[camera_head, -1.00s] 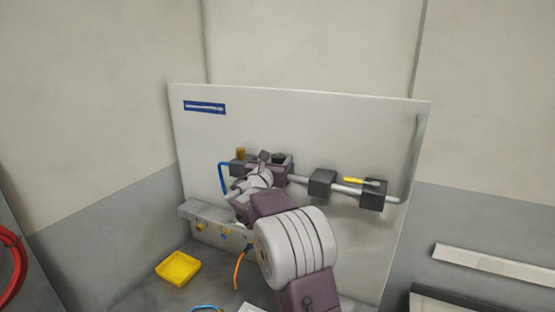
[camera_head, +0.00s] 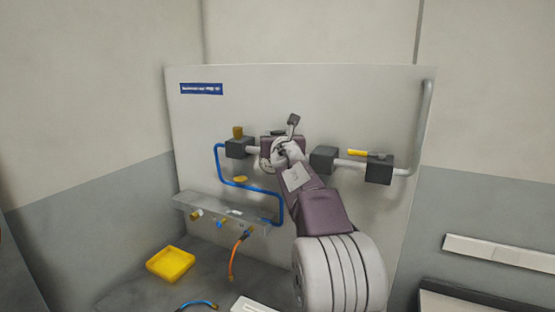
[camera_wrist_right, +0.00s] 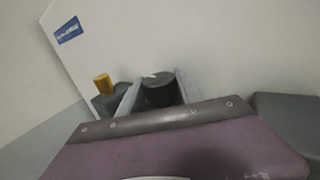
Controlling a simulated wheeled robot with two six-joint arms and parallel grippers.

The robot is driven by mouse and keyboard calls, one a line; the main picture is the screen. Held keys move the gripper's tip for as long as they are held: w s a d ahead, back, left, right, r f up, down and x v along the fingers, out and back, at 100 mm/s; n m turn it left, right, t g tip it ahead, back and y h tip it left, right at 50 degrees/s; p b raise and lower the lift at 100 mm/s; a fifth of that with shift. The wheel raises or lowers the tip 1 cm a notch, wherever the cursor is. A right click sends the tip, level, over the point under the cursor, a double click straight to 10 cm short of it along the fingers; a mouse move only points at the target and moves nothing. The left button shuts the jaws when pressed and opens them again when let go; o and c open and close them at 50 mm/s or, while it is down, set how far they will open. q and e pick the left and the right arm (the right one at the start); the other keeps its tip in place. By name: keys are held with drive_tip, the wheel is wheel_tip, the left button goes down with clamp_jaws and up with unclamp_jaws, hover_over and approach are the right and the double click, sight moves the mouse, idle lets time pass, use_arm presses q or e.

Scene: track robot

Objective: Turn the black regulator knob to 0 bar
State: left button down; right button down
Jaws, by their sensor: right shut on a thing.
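The black regulator knob (camera_head: 278,132) is on the pipe line across the pale panel, mostly hidden by my right gripper in the head view. In the right wrist view the dark knob (camera_wrist_right: 158,92) stands between the two grey fingers, with a small light mark on its top. My right gripper (camera_wrist_right: 157,86) is shut on it, one finger on each side. In the head view my right gripper (camera_head: 280,138) reaches it from the front. The pressure scale cannot be read. My left gripper is not in view.
A dark block with a brass-yellow cap (camera_head: 238,132) is left of the knob. Dark blocks (camera_head: 323,159) and a yellow-handled valve (camera_head: 364,154) are to the right. A blue tube (camera_head: 250,186) runs below. A yellow tray (camera_head: 171,263) sits on the bench.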

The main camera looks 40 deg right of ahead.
drive_tip(key=c, duration=2.2)
unclamp_jaws()
drive_tip(key=shift+s+d+f+n+t+y+b, duration=0.1)
drive_tip(key=shift+d+f+n+t+y+b, duration=0.1)
drive_tip(key=shift+f+n+t+y+b, duration=0.4)
drive_tip(key=c, duration=2.2)
unclamp_jaws()
drive_tip(key=shift+r+n+t+y+b, duration=0.4)
drive_tip(key=shift+n+y+b, duration=0.3)
drive_tip(key=shift+y, duration=0.5)
drive_tip(key=c, duration=2.2)
unclamp_jaws()
drive_tip(key=shift+r+n+y, duration=0.2)
drive_tip(key=shift+n+y, duration=0.4)
drive_tip(key=shift+y, duration=0.3)
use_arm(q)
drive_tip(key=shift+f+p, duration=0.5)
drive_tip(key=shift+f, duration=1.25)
use_arm(e)
drive_tip(key=c, duration=2.2)
unclamp_jaws()
drive_tip(key=shift+a+n+t+y, duration=0.15)
drive_tip(key=shift+n+t+y, duration=0.15)
drive_tip(key=shift+n+y, duration=0.75)
drive_tip(key=c, duration=2.2)
unclamp_jaws()
drive_tip(key=shift+y, duration=0.35)
drive_tip(key=c, duration=2.2)
unclamp_jaws()
